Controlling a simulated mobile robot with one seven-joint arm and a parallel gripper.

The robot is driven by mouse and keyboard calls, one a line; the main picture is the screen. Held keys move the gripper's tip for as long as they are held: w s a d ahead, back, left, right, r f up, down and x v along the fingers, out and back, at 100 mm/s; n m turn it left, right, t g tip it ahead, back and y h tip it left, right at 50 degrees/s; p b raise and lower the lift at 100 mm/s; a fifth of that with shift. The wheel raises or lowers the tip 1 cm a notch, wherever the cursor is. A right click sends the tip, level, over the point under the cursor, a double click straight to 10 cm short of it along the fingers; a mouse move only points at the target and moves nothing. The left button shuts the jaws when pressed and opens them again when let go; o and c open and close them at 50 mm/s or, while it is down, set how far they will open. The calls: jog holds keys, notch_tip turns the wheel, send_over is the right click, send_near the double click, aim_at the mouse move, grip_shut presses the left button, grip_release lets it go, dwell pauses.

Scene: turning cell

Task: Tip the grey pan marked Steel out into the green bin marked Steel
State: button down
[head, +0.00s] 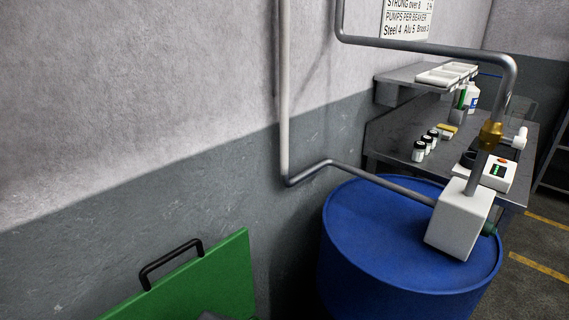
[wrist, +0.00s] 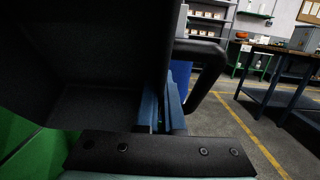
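The grey pan (wrist: 95,60) fills the upper left of the wrist view, dark and very close, and appears tilted. Its black loop handle (wrist: 212,72) sticks out to the right. My gripper (wrist: 165,112) shows blue fingers close together at the handle's root, and they appear shut on it. A green panel with a black handle (head: 205,283), seemingly part of the green bin, stands at the bottom left of the head view. Green also shows at the wrist view's left edge. A small dark grey piece shows at its foot. No Steel marking, bin opening or pan contents are visible.
A blue drum (head: 350,235) with a white pump box (head: 460,220) and grey pipe stands right of the green panel. Behind it is a metal bench (head: 390,140) with small jars and a bottle. In the wrist view, a blue-legged table (wrist: 275,95) stands across the open floor.

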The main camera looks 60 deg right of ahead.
dwell(0.3)
jog(key=shift+r+p, duration=0.9)
jog(key=shift+p, duration=0.4)
notch_tip(320, 180, down, 2)
jog(key=shift+b, duration=0.85)
jog(key=shift+r, duration=0.1)
